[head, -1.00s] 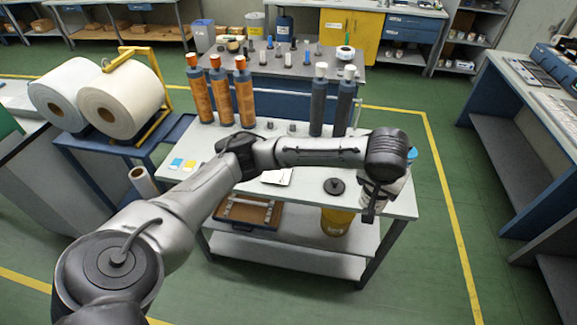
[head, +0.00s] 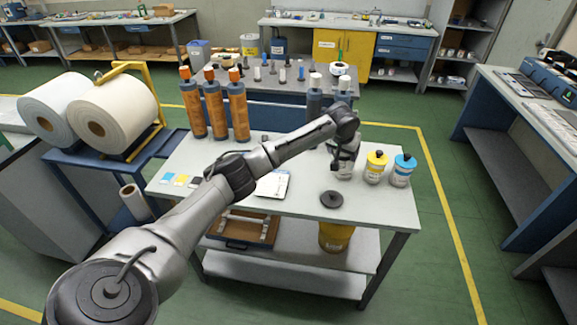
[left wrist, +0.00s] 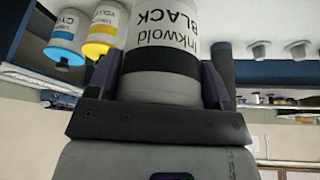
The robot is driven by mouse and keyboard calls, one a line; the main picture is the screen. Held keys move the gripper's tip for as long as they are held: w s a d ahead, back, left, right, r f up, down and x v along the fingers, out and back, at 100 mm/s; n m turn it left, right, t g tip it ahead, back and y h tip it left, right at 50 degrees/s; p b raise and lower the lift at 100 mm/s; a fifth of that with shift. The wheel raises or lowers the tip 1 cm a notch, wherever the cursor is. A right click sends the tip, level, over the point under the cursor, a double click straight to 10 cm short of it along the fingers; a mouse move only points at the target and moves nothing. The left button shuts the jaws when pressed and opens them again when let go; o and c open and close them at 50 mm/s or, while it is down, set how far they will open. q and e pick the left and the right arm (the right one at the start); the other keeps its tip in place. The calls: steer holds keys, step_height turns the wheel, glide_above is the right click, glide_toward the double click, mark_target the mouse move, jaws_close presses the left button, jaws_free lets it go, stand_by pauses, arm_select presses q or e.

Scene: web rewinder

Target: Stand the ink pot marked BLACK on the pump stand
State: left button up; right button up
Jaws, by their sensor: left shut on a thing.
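The white ink pot marked BLACK (left wrist: 165,30) fills the top middle of the left wrist view, its lettering upside down there. My left gripper (left wrist: 165,85) is shut on it, with one dark finger on each side. In the head view the left gripper (head: 345,150) is over the back right of the white table, and the pot (head: 345,168) shows partly below it. I cannot tell whether the pot touches the table. A dark round disc with a raised middle (head: 331,199) lies bare nearer the table's front; it may be the pump stand. My right gripper is not in view.
A yellow-capped pot (head: 375,168) and a cyan-capped pot (head: 402,170) stand just right of the held pot. Dark cylinders (head: 314,100) stand behind it and orange cylinders (head: 214,108) at the back left. A white sheet (head: 272,184) lies left of the disc.

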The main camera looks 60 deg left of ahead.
arm_select(q)
steer(key=shift+s+a+f+b, duration=0.6)
steer(key=shift+s+a+f, duration=0.05)
steer(key=shift+a+f, duration=1.2)
steer(key=shift+s+a+f+b, duration=0.6)
steer(key=shift+a+f, duration=1.2)
steer(key=shift+s+a+f+b, duration=0.6)
steer(key=shift+s+a+f, duration=0.05)
steer(key=shift+a+f, duration=1.2)
steer(key=o, duration=1.1)
steer(key=shift+f, duration=0.15)
steer(key=shift+o, duration=0.2)
steer(key=p+v, duration=0.2)
steer(key=v, duration=0.9)
steer(key=shift+p, duration=0.35)
steer(key=shift+s+r, duration=0.1)
steer(key=shift+r, duration=0.55)
